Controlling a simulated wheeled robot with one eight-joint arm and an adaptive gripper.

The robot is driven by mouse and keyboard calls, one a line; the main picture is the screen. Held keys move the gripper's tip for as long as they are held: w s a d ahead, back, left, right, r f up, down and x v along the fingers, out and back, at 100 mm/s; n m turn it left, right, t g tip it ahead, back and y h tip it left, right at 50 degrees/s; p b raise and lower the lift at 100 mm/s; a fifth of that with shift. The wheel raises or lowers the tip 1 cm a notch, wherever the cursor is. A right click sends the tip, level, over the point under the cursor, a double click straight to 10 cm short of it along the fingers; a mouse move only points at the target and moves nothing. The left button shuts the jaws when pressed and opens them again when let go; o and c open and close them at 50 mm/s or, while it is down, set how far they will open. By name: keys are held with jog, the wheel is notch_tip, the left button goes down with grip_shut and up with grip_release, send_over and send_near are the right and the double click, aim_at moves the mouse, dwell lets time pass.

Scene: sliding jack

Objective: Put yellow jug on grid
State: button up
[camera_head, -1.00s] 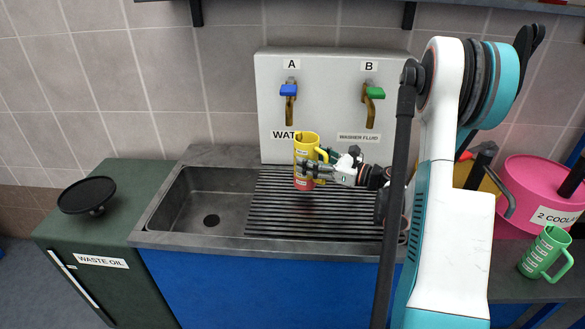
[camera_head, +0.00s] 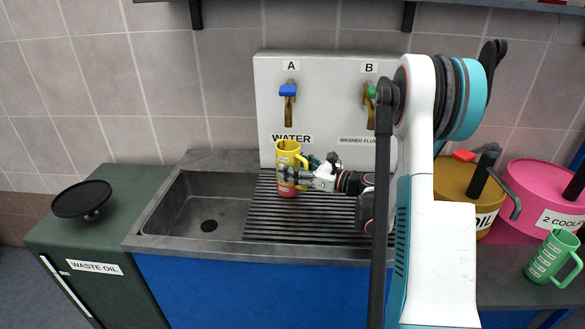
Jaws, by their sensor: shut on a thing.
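The yellow jug (camera_head: 289,156) has a reddish lower part and stands upright over the left part of the grid. My gripper (camera_head: 288,178) reaches in from the right and is shut on the jug, with its fingers across the jug's middle. The grid (camera_head: 325,216) is a dark ribbed draining area to the right of the sink basin. I cannot tell whether the jug's bottom touches the grid or is held just above it.
The sink basin (camera_head: 195,208) lies left of the grid. Tap A (camera_head: 289,92) is above the jug, and tap B (camera_head: 369,94) is partly behind my arm. A green jug (camera_head: 552,258), a pink container (camera_head: 535,190) and a brown oil container (camera_head: 456,186) stand at the right.

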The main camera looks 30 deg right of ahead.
jog(key=shift+f, duration=0.1)
jog(key=o, duration=1.4)
jog(key=shift+c, duration=0.2)
jog(key=p+v, duration=0.3)
jog(key=v, duration=0.9)
jog(key=shift+p, duration=0.35)
